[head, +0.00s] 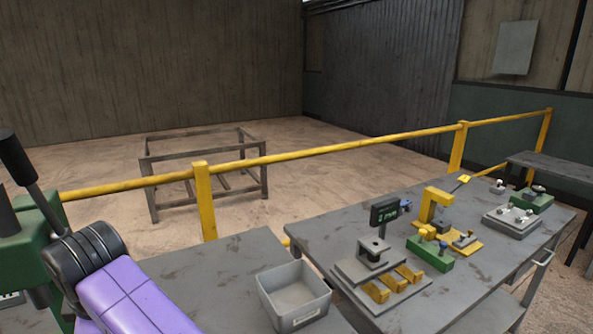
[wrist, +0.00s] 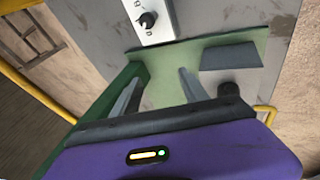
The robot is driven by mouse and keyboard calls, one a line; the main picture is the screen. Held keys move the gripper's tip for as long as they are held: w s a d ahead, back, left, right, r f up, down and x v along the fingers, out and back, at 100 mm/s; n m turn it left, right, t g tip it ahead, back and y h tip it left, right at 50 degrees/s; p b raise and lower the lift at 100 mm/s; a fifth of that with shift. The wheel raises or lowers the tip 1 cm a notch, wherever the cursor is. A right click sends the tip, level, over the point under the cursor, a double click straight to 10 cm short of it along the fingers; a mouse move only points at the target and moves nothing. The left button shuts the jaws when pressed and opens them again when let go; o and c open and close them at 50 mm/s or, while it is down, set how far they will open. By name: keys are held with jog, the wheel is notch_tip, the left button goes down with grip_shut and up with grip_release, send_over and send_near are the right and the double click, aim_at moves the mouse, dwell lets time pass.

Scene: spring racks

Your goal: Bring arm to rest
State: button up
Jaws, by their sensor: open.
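My gripper (wrist: 159,78) shows in the wrist view with its two grey fingers apart and nothing between them. The fingers are over or in front of a green machine surface (wrist: 165,62); I cannot tell whether they touch it. In the head view my purple arm (head: 130,295) with its black joint reaches in at the lower left. My gripper itself is out of the head view.
A green machine with a black-handled lever (head: 15,155) stands close at the left. A grey bin (head: 293,320) sits on the near table. Fixtures, including a yellow clamp (head: 436,203), crowd the right table (head: 320,232). A yellow rail (head: 330,147) runs behind.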

jog(key=s+d+f+m+t+y, duration=0.15)
jog(key=s+d+m+t, duration=0.35)
jog(key=d, duration=0.6)
jog(key=d+f+m+t+y, duration=0.1)
jog(key=d+f+m+t, duration=0.25)
jog(key=d+m, duration=0.5)
jog(key=s+d+f+m+t+y, duration=0.1)
jog(key=s+d+f+m+t, duration=0.25)
jog(key=d, duration=0.85)
jog(key=s+d+r+m+t+h, duration=0.35)
jog(key=s+d+m+h, duration=0.25)
jog(key=s+d, duration=1.2)
jog(key=s+d+f+g+h, duration=0.2)
jog(key=s+d+g, duration=0.2)
jog(key=s+d, duration=0.3)
jog(key=shift+s+f, duration=0.2)
jog(key=shift+s, duration=0.45)
